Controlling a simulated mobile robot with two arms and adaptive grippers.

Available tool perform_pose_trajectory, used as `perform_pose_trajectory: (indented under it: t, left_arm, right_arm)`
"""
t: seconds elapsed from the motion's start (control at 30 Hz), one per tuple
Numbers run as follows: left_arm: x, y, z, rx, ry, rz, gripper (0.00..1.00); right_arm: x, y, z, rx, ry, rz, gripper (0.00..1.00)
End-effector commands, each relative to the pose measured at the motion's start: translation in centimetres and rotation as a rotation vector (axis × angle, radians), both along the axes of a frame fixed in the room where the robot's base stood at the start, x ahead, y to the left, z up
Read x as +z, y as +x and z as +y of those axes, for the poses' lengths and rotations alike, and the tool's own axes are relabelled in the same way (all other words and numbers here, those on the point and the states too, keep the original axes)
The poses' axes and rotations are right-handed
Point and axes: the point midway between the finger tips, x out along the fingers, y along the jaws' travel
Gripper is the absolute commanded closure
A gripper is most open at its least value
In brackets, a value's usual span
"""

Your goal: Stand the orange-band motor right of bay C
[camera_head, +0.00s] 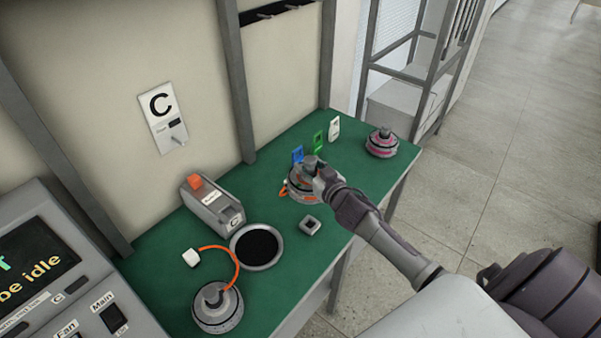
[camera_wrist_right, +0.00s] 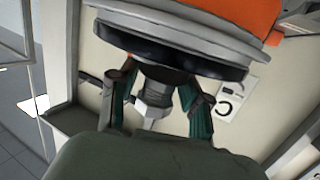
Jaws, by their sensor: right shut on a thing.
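The orange-band motor (camera_head: 303,186) is at the right gripper, over the green bench right of the bay C sign (camera_head: 160,110). In the right wrist view its orange band (camera_wrist_right: 215,14) and black rim (camera_wrist_right: 170,52) fill the top. My right gripper (camera_head: 318,172) is shut on the motor's shaft, between the two fingers (camera_wrist_right: 154,95) in the wrist view. The gripper partly hides the motor, and I cannot tell whether its base touches the bench. My left gripper is not in view.
A grey box with an orange button (camera_head: 212,202) and a round black-centred dish (camera_head: 257,247) stand left. Another motor (camera_head: 217,308) has an orange cable. A small grey block (camera_head: 310,225), blue, green and white tags (camera_head: 333,128), and a pink-banded motor (camera_head: 382,142) stand nearby.

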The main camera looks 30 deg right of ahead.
Motion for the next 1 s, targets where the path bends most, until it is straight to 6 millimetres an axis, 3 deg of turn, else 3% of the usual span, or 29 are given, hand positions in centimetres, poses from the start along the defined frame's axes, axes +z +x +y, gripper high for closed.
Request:
perform_pose_trajectory:
  t: [0.07,1.0]
  left_arm:
    - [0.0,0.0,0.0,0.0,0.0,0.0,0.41]
    - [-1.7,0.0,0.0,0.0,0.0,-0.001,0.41]
  right_arm:
    - [0.6,0.5,-1.1,0.001,-0.003,-0.012,1.0]
    - [0.6,3.5,-12.3,0.001,-0.002,-0.012,1.0]
